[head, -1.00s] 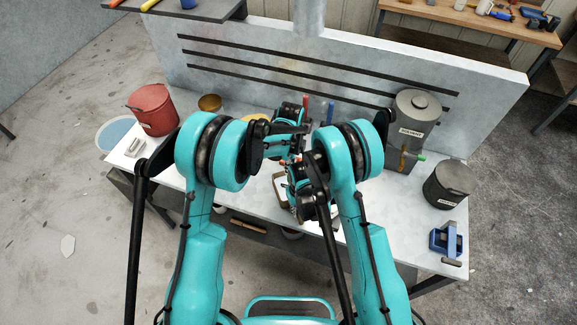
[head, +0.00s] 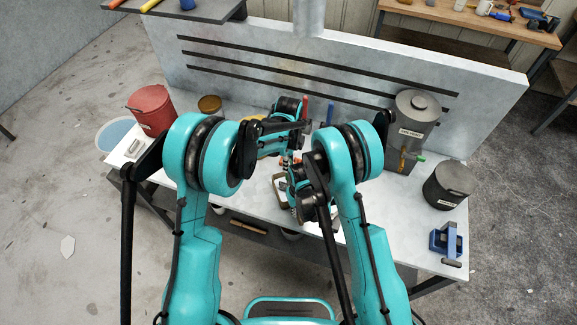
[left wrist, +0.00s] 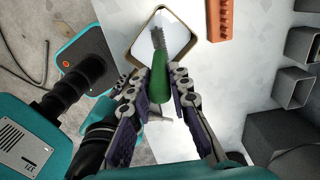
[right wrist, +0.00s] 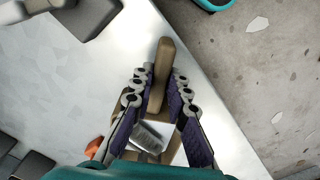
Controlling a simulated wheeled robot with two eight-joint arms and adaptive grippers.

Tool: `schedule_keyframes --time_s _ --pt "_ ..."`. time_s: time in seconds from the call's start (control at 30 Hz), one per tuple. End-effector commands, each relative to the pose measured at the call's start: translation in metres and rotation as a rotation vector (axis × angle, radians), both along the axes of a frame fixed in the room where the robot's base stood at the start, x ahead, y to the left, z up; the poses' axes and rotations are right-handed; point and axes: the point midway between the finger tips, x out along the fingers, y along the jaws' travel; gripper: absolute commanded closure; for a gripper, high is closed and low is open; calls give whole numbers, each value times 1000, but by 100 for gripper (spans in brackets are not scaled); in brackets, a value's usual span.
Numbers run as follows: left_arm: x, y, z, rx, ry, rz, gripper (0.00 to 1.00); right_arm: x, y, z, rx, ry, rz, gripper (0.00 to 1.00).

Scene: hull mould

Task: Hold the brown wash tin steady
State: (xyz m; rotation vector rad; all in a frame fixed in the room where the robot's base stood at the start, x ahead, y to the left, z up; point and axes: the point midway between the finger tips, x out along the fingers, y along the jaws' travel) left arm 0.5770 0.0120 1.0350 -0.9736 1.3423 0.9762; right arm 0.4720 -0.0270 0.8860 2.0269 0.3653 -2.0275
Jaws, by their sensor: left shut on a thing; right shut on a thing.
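The brown wash tin (head: 279,192) is a shallow tin with a pale inside, on the bench and partly hidden by my arms in the head view. In the left wrist view the tin (left wrist: 138,56) lies beyond my fingertips. My left gripper (left wrist: 157,80) is shut on the green handle of a brush (left wrist: 160,78); its dark bristles are over the tin's pale inside.
A red bucket (head: 152,112) and an ochre tin (head: 210,103) stand at the left. A solvent can (head: 413,125), a black pot (head: 446,187) and a blue tool (head: 446,241) are at the right. An orange-red block (left wrist: 221,20) lies beyond the tin. A slotted white panel (head: 300,62) rises behind.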

Motion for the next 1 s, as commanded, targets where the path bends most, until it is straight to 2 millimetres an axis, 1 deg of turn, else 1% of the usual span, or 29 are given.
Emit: schedule_keyframes --time_s 0.1,0.53,0.7,1.0 --pt "0 0 13 0 0 0 100 0 0 0 0 0 0 100" --pt "0 0 57 0 0 0 100 0 0 0 0 0 0 100" --pt "0 0 64 0 0 0 100 0 0 0 0 0 0 100" --pt "0 0 64 0 0 0 100 0 0 0 0 0 0 100"
